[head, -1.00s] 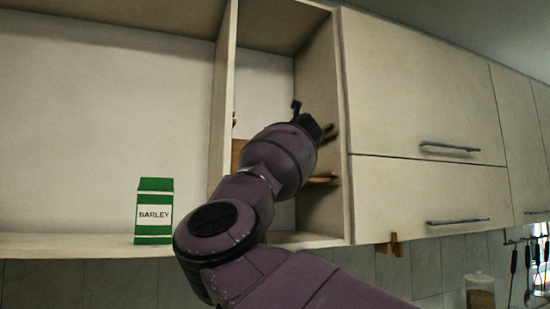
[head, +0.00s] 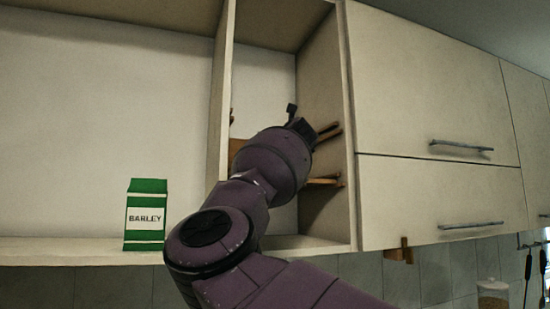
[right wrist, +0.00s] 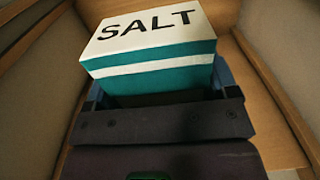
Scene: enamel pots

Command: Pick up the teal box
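The teal box (right wrist: 160,45) has a white top marked SALT and a white stripe. In the right wrist view it sits between the two fingers of my right gripper (right wrist: 160,92), with no clear gap at either side, so the gripper looks shut on it. In the head view my right arm reaches into the narrow cabinet compartment. There my right gripper (head: 303,127) is mostly behind my own wrist, and the teal box is hidden. My left gripper is in neither view.
A green BARLEY carton (head: 146,215) stands on the open shelf (head: 70,250) to the left. An upright divider (head: 220,100) and a side wall (head: 322,90) bound the narrow compartment. Wooden pieces (head: 325,182) show inside it. Closed cupboard doors (head: 430,90) are on the right.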

